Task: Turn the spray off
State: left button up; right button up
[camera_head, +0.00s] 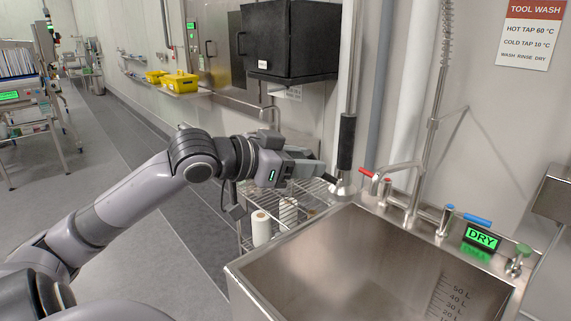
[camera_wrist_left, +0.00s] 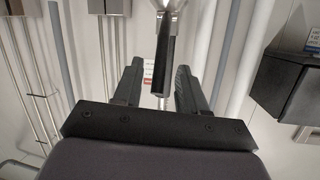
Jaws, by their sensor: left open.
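The spray hangs beside the sink, with a black grip (camera_head: 346,142) above a silver bell-shaped head (camera_head: 341,188). My left gripper (camera_head: 322,168) is just left of it, near the head's height, with its fingers pointing towards it. In the left wrist view the silver head (camera_wrist_left: 172,4) is at the top edge, and a slim dark bar (camera_wrist_left: 163,55) runs down from it between the two open fingers (camera_wrist_left: 157,85). I cannot tell whether either finger touches the bar. No water shows below the head. My right gripper is not in view.
The steel sink (camera_head: 330,250) has a red-handled tap (camera_head: 367,173), a blue-handled tap (camera_head: 478,220) and a green-topped tap (camera_head: 523,250). A wire rack (camera_head: 312,200) with white rolls stands under my gripper. A black box (camera_head: 290,40) hangs above.

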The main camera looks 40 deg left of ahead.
pick_arm(q)
jog(key=shift+b+v, duration=0.45)
jog(key=shift+v, duration=1.65)
jog(key=s+d+f+n+g+y, duration=0.1)
jog(key=s+f+g, duration=0.15)
jog(key=f, duration=0.85)
jog(key=s+d+f+n+g+y, duration=0.1)
jog(key=s+f+g, duration=0.15)
jog(key=f, duration=0.85)
jog(key=s+d+f+g+y, duration=0.1)
jog(key=s+d+f+g, duration=0.5)
jog(key=s+d+f, duration=0.6)
jog(key=w+d+f+t+h, duration=0.1)
jog(key=w+f+t, duration=0.4)
jog(key=f, duration=0.5)
jog(key=shift+d+f+t+h, duration=0.3)
jog(key=shift+d+t, duration=0.25)
jog(key=shift+t, duration=0.35)
